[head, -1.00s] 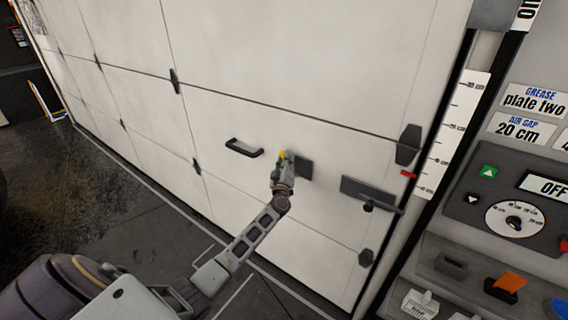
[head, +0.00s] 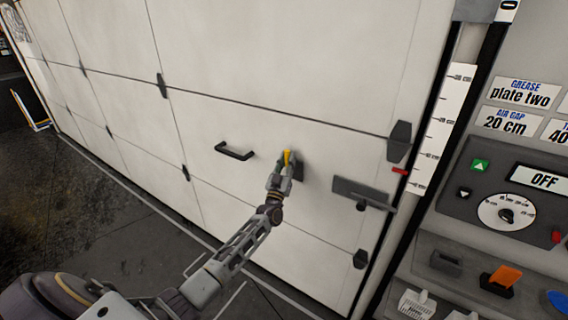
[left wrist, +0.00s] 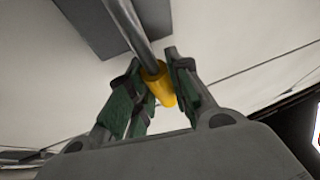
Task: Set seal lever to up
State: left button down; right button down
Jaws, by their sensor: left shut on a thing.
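The seal lever has a yellow grip (head: 287,156) and sits at a dark plate (head: 299,172) on the pale panelled door. My left gripper (head: 283,165) is at the lever and covers part of it and of the plate. In the left wrist view, the yellow grip (left wrist: 161,86) on its grey rod (left wrist: 137,32) lies between the green-padded fingers of my left gripper (left wrist: 156,84), which is shut on it. The grip appears to point upward in the head view, but its exact angle is hard to tell. My right gripper is out of view.
A black door handle (head: 234,151) is left of the lever. A grey latch bar (head: 362,193) with a knob is to the right. A control panel (head: 462,208) with a dial and a shelf of tools stands at the far right.

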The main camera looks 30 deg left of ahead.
pick_arm(q)
jog(key=shift+d+f+m+h, duration=0.2)
jog(key=shift+d+m+h, duration=0.25)
jog(key=shift+m, duration=0.35)
jog(key=c, duration=1.3)
grip_release()
jog(key=shift+r, duration=0.15)
jog(key=shift+s, duration=0.1)
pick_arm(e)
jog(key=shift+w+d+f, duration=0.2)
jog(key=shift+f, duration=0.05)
pick_arm(q)
jog(key=shift+s, duration=0.1)
jog(key=v, duration=1.1)
jog(key=shift+s+f, duration=0.2)
jog(key=shift+f, duration=0.15)
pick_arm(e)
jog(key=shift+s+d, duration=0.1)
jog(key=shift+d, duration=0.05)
pick_arm(q)
jog(key=shift+d, duration=0.1)
